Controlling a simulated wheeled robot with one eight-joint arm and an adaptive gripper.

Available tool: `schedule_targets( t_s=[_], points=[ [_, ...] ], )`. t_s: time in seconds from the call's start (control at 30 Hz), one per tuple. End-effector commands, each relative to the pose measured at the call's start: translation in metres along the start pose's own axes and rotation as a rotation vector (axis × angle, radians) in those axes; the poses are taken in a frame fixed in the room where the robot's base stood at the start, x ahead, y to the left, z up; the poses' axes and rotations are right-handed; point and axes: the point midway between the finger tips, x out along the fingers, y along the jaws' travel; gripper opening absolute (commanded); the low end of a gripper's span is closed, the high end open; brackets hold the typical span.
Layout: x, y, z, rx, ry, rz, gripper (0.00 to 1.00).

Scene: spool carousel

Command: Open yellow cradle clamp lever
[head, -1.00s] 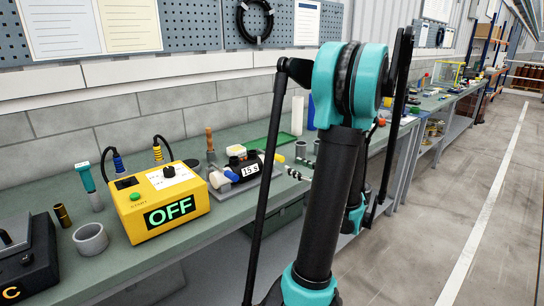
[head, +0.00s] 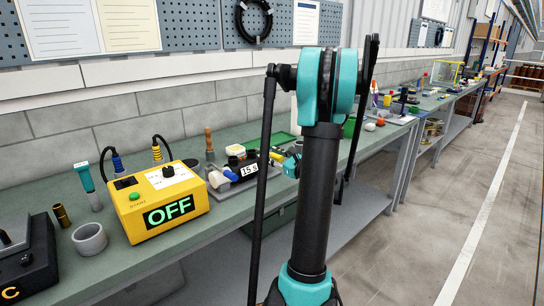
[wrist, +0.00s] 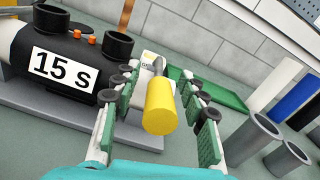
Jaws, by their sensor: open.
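The yellow clamp lever (wrist: 160,107) shows in the wrist view as a thick yellow cylinder on a grey metal rod. The rod meets a white block on the cradle beside the black cylinder (wrist: 62,62) labelled "15 S". My gripper (wrist: 160,82) is open, one green-padded finger on each side of the lever, with visible gaps. I cannot tell how deep the lever sits between the fingers. In the head view, the labelled cylinder (head: 262,163) lies on the bench and my gripper (head: 291,165) is at its right end.
A yellow control box (head: 157,202) showing "OFF" stands to the left on the bench (head: 150,247). Grey tubes (wrist: 256,138) stand right of my gripper in the wrist view. A green tray (wrist: 205,88) lies behind, before the block wall.

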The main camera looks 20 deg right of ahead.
Motion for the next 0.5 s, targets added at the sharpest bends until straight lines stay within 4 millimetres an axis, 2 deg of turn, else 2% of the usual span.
schedule_targets(
  t_s=[0.17, 0.5],
  points=[
    [-0.0001, 0.0, 0.0, 0.0, 0.0, 0.0, 0.43],
    [-0.0002, 0.0, 0.0, 0.0, 0.0, 0.0, 0.0]
  ],
)
